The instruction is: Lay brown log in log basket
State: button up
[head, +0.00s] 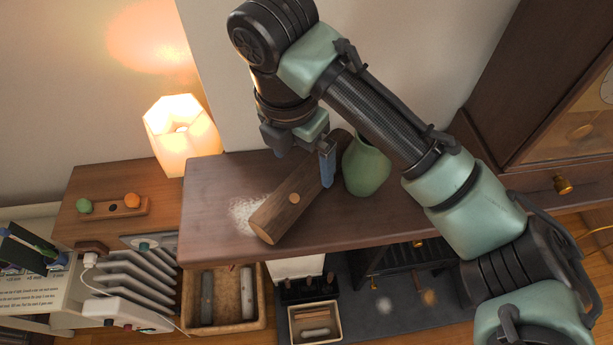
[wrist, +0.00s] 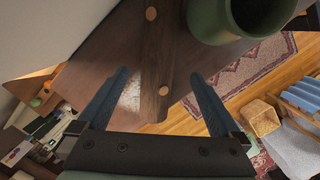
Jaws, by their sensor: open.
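The brown log (head: 300,203) lies at a slant on the dark wooden mantel shelf, its pale end toward the front edge. In the wrist view the log (wrist: 164,58) runs between my two blue fingers. My gripper (head: 308,165) is open over the log's upper part, one finger beside the log on the vase side; the other is mostly hidden in the head view. A wooden box (head: 260,310) below the shelf's left end holds a dark and a pale stick-like piece; it looks like the log basket, but I cannot be sure.
A green vase (head: 366,167) stands close to the log's right side. A lit lamp (head: 182,133) and a wooden holder with coloured knobs (head: 113,207) are at left. A glass-fronted cabinet (head: 560,110) is at right. A tan basket (wrist: 259,117) stands on the floor.

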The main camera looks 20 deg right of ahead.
aim_at(307, 173)
jog(key=shift+w+d+f+p, duration=0.15)
jog(key=shift+d+f, duration=0.1)
jog(key=shift+f, duration=0.95)
jog(key=shift+w+d+f+p, duration=0.1)
jog(key=shift+w+d+f, duration=0.1)
jog(key=shift+f, duration=0.95)
jog(key=shift+w+d+f+p, duration=0.15)
jog(key=shift+d+f, duration=0.1)
jog(key=shift+f, duration=0.95)
grip_shut()
